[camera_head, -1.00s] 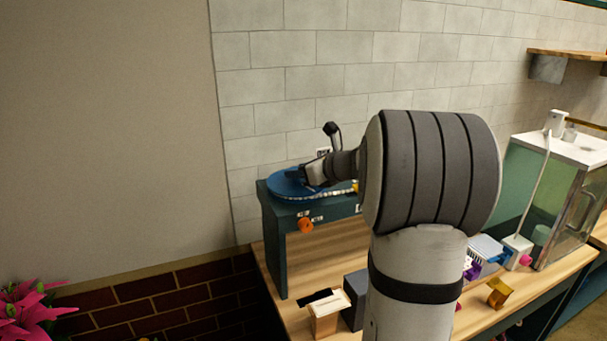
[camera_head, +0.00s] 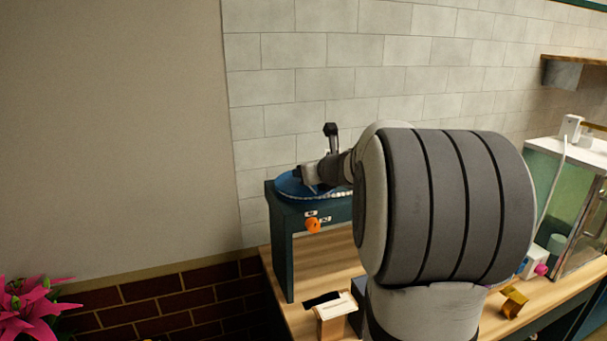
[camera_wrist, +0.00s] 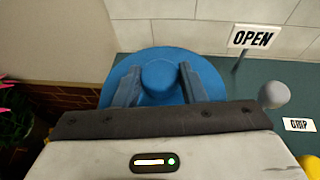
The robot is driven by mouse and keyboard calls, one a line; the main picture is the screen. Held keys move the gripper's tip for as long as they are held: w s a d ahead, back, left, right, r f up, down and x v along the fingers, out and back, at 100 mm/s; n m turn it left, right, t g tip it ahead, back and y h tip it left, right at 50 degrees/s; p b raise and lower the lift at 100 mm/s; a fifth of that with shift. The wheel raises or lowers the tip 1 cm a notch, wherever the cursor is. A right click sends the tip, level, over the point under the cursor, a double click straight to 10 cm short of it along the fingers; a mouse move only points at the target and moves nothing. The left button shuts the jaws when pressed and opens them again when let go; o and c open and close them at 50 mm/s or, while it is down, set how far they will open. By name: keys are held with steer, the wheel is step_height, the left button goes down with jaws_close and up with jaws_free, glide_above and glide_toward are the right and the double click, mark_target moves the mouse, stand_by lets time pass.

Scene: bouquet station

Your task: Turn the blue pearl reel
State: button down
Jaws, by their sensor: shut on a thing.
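The blue reel (camera_head: 286,187) is a flat round disc with a pale beaded edge, on top of a dark teal stand (camera_head: 283,230) at the back left of the bench. In the wrist view the reel (camera_wrist: 212,82) lies straight ahead, with a round raised blue knob (camera_wrist: 159,78) at its middle. My gripper (camera_head: 307,177) is at the reel from above. Its two fingers (camera_wrist: 160,72) stand on either side of the knob and are shut on it. My gripper's body hides the near part of the reel.
An orange knob (camera_head: 313,226) is on the stand's front. A grey-tipped lever (camera_wrist: 273,94) stands right of the reel, near an OPEN sign (camera_wrist: 253,38). A wooden box (camera_head: 335,315) and glass tank (camera_head: 560,190) are on the bench. My arm hides the bench's middle.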

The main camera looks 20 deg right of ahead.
steer(key=shift+r, duration=0.1)
steer(key=c, duration=0.9)
jaws_free()
steer(key=v, duration=0.7)
steer(key=shift+s, duration=0.45)
